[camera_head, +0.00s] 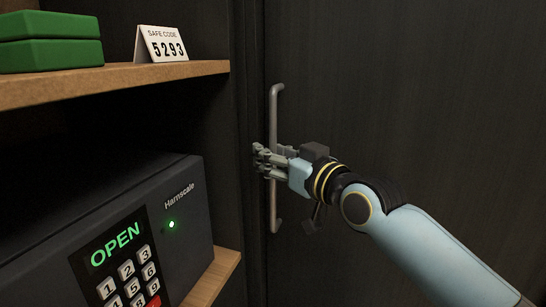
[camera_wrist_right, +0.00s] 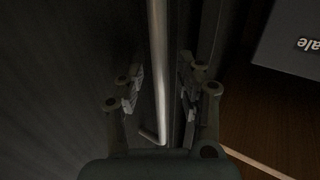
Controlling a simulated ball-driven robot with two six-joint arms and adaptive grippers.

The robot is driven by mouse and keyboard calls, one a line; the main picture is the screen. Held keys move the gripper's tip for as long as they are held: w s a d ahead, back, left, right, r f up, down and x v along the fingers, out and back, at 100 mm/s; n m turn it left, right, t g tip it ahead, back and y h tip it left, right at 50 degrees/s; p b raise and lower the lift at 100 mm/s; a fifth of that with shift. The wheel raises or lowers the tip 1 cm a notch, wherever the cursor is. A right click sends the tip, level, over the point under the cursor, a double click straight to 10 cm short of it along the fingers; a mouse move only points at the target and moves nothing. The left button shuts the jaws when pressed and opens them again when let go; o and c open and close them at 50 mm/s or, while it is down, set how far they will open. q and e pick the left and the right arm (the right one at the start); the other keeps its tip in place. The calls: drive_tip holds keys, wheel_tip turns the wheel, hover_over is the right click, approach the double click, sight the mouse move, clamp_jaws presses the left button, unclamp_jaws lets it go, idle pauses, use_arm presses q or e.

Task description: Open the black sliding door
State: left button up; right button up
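The black sliding door (camera_head: 420,100) fills the right side of the head view, and its left edge runs beside the shelf unit. A grey vertical bar handle (camera_head: 274,108) is fixed near that edge. My right gripper (camera_head: 264,158) is at about the handle's mid-height. In the right wrist view, the handle (camera_wrist_right: 157,50) runs between the two fingers of my right gripper (camera_wrist_right: 160,88). The fingers are open, with a visible gap on each side of the bar. My left gripper is not in view.
A dark safe (camera_head: 187,232) with a green OPEN display stands at the lower left. A wooden shelf (camera_head: 150,77) above it holds green boxes (camera_head: 50,40) and a safe-code card (camera_head: 162,44). The shelf end is close to my right gripper.

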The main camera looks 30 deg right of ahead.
drive_tip(key=shift+w, duration=0.1)
clamp_jaws()
drive_tip(key=shift+f, duration=0.1)
idle(0.5)
